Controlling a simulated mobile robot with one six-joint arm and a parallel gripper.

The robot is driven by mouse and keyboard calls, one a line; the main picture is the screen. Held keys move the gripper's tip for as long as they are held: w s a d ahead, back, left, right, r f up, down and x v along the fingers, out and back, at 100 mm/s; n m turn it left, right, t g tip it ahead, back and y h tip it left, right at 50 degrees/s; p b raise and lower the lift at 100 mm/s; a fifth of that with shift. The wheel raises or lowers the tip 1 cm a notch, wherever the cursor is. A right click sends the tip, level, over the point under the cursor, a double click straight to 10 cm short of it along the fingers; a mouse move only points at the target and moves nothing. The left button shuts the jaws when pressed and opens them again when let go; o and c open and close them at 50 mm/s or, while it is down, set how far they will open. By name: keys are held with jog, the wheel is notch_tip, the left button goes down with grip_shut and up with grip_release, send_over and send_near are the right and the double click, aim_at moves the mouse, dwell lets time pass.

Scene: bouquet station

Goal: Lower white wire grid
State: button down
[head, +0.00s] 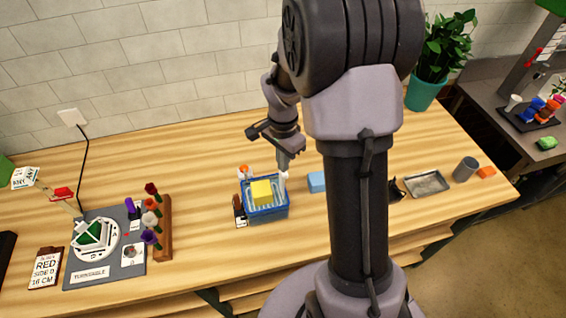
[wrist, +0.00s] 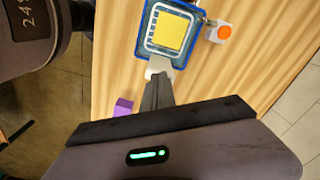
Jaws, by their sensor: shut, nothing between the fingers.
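The white wire grid (wrist: 151,44) sits in or over a blue open-topped container (head: 252,218) on the wooden counter. Its pale bars show around a yellow block (head: 262,191), which covers its middle; the block also shows in the wrist view (wrist: 170,31). How deep the grid sits is hard to tell. A white upright piece (head: 283,182) stands at the container's right side, close below my gripper (head: 284,166). In the wrist view my gripper (wrist: 158,78) is shut and empty, its tips beside a pale piece at the container's edge. I cannot tell whether they touch.
A white box with an orange button (wrist: 224,33) stands beside the container. A light blue block (head: 317,182) lies to its right. A rack of flowers (head: 165,228) and a turntable station (head: 78,268) are at left, a metal tray (head: 426,184) at right. Counter in front is clear.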

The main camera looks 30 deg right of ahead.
jog(key=shift+f+b, duration=1.25)
jog(key=shift+f, duration=0.2)
jog(key=shift+f+b, duration=0.9)
jog(key=shift+f, duration=0.05)
notch_tip(320, 180, up, 5)
jog(key=p, duration=0.4)
jog(key=shift+r, duration=0.15)
